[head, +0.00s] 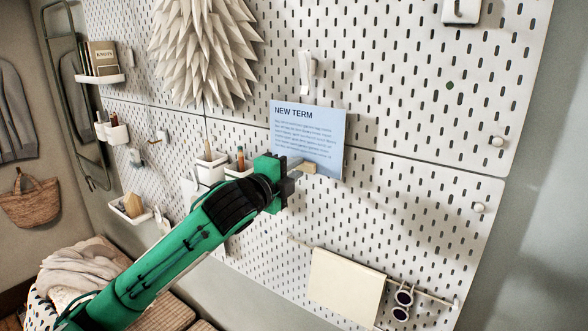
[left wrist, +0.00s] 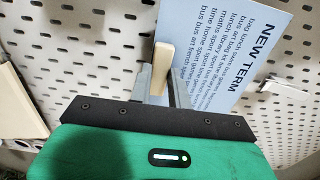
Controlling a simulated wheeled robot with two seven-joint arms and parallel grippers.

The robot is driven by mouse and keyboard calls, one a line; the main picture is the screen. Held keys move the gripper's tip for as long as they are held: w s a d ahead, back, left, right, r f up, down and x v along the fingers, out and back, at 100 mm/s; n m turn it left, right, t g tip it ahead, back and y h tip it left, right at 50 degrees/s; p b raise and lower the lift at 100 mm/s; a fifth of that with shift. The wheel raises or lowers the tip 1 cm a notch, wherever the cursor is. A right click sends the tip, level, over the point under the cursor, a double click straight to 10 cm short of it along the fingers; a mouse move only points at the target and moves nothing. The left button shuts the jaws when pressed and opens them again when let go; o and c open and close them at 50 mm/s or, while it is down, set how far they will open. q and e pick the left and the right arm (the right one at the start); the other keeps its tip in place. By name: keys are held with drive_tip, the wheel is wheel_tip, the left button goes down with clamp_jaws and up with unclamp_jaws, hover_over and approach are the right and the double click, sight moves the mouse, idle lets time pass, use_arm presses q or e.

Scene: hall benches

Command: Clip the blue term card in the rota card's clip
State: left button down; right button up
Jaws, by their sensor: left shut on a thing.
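The blue term card (head: 308,135), headed "NEW TERM", is upright in front of the pegboard in the head view. It also shows, slanted, in the left wrist view (left wrist: 225,55). My left gripper (head: 298,169) is shut at the card's lower edge, on a small wooden tab (left wrist: 162,68) that shows between its fingers (left wrist: 160,88). A white clip (head: 307,72) is on the pegboard just above the card and apart from it. A white fitting, perhaps this clip, shows beyond the card in the left wrist view (left wrist: 285,84). No separate rota card can be made out. My right gripper is not in view.
The white pegboard (head: 420,120) stands close behind the card. A spiky paper ornament (head: 203,50) hangs upper left. White cups (head: 210,168) are left of my gripper. A rail with a cream cloth (head: 345,287) and sunglasses (head: 402,303) is below.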

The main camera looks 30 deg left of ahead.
use_arm(q)
drive_tip(key=shift+s+a, duration=0.2)
drive_tip(key=shift+s, duration=1)
drive_tip(key=shift+s+a, duration=0.15)
drive_tip(key=shift+s, duration=1.05)
drive_tip(key=s+d+f+y+b, duration=0.1)
drive_tip(key=s+d+f+b, duration=0.1)
drive_tip(key=f, duration=0.8)
drive_tip(key=s+d+f+n+b, duration=0.1)
drive_tip(key=s+d+f, duration=0.3)
drive_tip(key=f, duration=0.6)
drive_tip(key=s+d+f+y+b, duration=0.1)
drive_tip(key=s+d+f+b, duration=0.2)
drive_tip(key=f, duration=0.8)
drive_tip(key=shift+s+d+n+y, duration=0.25)
drive_tip(key=shift+d+n+y, duration=0.05)
drive_tip(key=shift+d, duration=0.1)
